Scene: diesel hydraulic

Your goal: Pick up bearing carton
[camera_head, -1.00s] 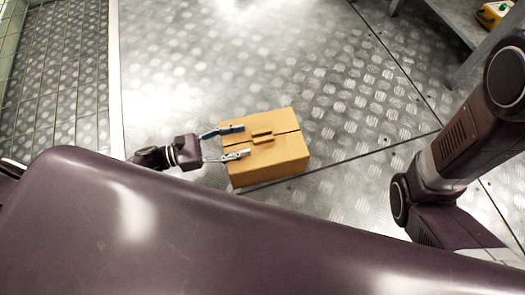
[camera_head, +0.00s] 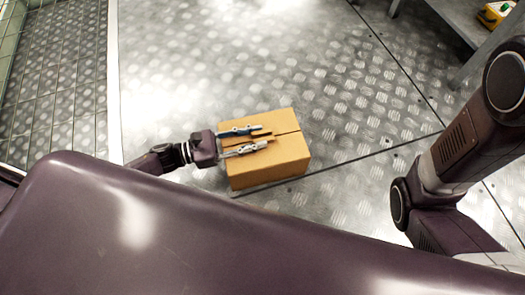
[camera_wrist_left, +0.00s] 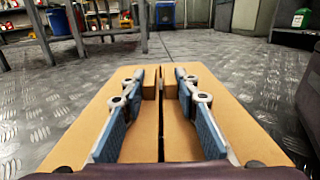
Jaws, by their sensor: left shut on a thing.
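The bearing carton (camera_head: 285,156) is a brown cardboard box on the metal floor, with a dark seam and a small raised grip on its lid. My left gripper (camera_head: 260,138) reaches over the lid from the left and is shut on this raised grip, one finger on each side. In the left wrist view the carton (camera_wrist_left: 75,150) fills the lower middle, and the gripper (camera_wrist_left: 160,76) has its two fingertips against the raised grip. The carton appears to rest flat on the floor. My right gripper is out of view; only part of its arm shows at the right.
The diamond-plate floor (camera_head: 220,60) around the carton is clear. A grey metal bench (camera_head: 455,22) with a yellow item (camera_head: 493,14) on it stands at the upper right. The left wrist view shows a blue bin (camera_wrist_left: 58,22) and metal-legged furniture in the background.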

